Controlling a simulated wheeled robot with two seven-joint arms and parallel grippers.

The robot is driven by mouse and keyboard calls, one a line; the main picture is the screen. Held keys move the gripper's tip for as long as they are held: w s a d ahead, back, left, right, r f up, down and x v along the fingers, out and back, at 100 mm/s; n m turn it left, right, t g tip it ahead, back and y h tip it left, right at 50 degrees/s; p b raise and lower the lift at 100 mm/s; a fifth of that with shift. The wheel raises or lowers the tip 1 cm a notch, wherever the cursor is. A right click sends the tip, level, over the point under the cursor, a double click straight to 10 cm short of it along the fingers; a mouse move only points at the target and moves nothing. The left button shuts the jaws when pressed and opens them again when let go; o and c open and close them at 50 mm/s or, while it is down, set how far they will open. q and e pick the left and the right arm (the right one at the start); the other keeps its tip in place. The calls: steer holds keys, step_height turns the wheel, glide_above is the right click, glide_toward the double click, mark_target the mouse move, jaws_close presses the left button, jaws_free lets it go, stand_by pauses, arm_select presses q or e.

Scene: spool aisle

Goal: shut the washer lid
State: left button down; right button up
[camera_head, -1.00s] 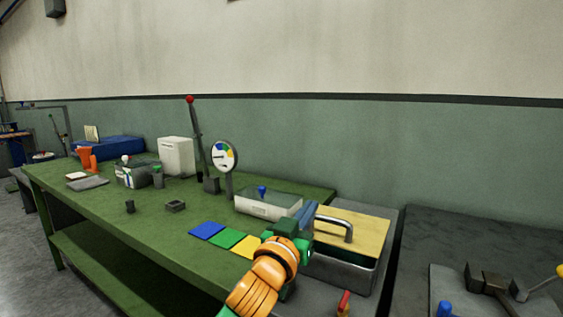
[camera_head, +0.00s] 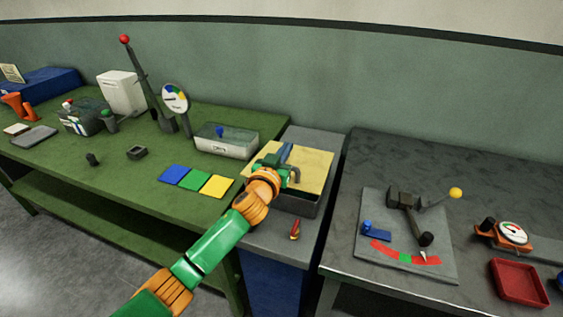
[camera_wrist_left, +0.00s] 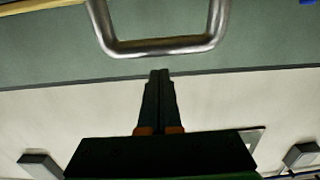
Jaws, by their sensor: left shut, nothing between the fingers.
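The washer lid is a yellow panel (camera_head: 312,165) with a bent metal handle (camera_head: 294,173), on top of a grey box (camera_head: 297,204) at the end of the green bench. A dark box front shows below the panel's near edge; I cannot tell exactly how far the lid is tilted. My left gripper (camera_head: 272,160) is at the lid's left side, close to the handle, and covers part of it. In the left wrist view the handle (camera_wrist_left: 160,46) hangs just beyond the shut, empty fingertips (camera_wrist_left: 159,76), apart from them in the picture. My right gripper is out of view.
A clear-lidded white box (camera_head: 226,140) stands left of the lid. A red-and-yellow item (camera_head: 295,229) lies in front. The dark table (camera_head: 350,250) at right holds a lever plate (camera_head: 375,215), a gauge (camera_head: 513,232) and a red tray (camera_head: 519,283). Coloured tiles (camera_head: 193,179) lie left.

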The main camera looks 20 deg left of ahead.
arm_select(q)
steer(key=s+f, duration=0.2)
steer(key=shift+s+a+f, duration=0.15)
steer(key=shift+s+f, duration=0.1)
steer(key=shift+s, duration=0.05)
steer(key=shift+w, duration=0.1)
steer(key=shift+t, duration=0.8)
steer(key=f+b, duration=0.2)
steer(key=b, duration=0.2)
steer(key=s+f+b, duration=0.1)
steer(key=f+b, duration=0.1)
steer(key=b, duration=0.2)
steer(key=shift+f, duration=0.1)
steer(key=shift+s+b, duration=0.15)
steer(key=shift+b, duration=0.45)
steer(key=shift+r, duration=0.2)
steer(key=shift+s, duration=0.1)
